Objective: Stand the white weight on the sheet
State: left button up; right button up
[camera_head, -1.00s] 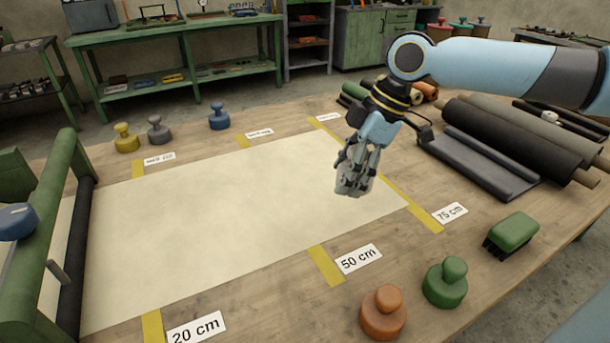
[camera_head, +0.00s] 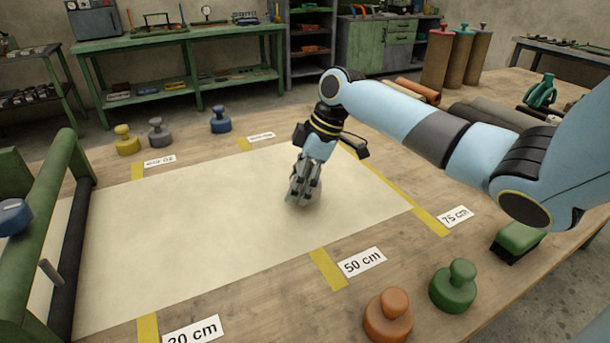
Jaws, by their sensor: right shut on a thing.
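The cream sheet (camera_head: 190,235) lies flat on the wooden table, running from the roller stand at the left to near the 75 cm tape. My right gripper (camera_head: 303,190) is over the right part of the sheet, pointing down, with its fingers shut on the white weight (camera_head: 313,194). Only pale parts of the weight show between and beside the fingers. It looks upright and low over the sheet; I cannot tell whether its base touches. My left gripper is not in view.
Orange (camera_head: 388,316) and green (camera_head: 454,287) weights stand at the front edge. Yellow (camera_head: 126,139), grey (camera_head: 159,131) and blue (camera_head: 220,119) weights stand behind the sheet. A green block-shaped tool (camera_head: 519,238) lies at the right. The sheet's left and middle are clear.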

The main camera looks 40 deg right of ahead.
aim_at(313, 164)
jog(key=shift+f, duration=1.4)
jog(key=shift+f, duration=0.1)
jog(key=o, duration=1.7)
jog(key=shift+s, duration=0.1)
jog(key=v, duration=1.1)
jog(key=shift+d+p, duration=0.1)
jog(key=shift+p, duration=0.25)
jog(key=shift+s+r, duration=0.15)
jog(key=shift+r, duration=0.35)
